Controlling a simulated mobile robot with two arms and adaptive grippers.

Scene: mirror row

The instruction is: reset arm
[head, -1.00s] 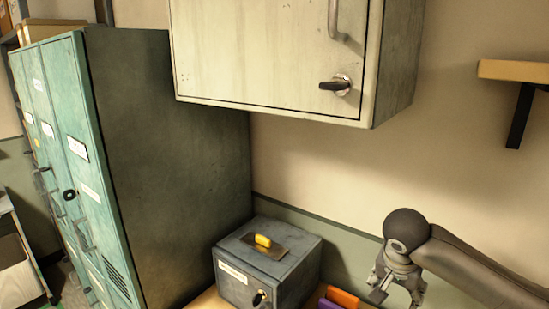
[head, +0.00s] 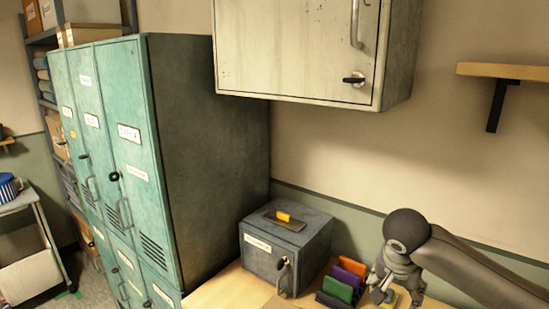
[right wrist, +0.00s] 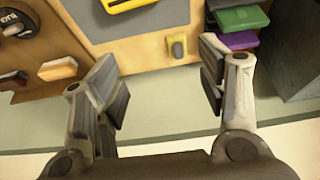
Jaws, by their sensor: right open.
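My right gripper (head: 385,294) hangs at the lower right of the head view, just right of a small rack of coloured pieces. In the right wrist view the right gripper (right wrist: 158,62) has its two fingers spread wide, with nothing between them. Beyond the fingers lies a wooden desk (right wrist: 75,22) with a grey mat (right wrist: 140,30). My right arm comes in from the right. My left gripper shows in neither view.
A grey box (head: 262,257) with a yellow piece on top stands left of the rack (head: 335,300). Green lockers (head: 110,150) stand at left. A wall cabinet (head: 290,50) and wooden shelf (head: 500,70) hang above. Small yellow piece (right wrist: 177,47) lies near the right finger.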

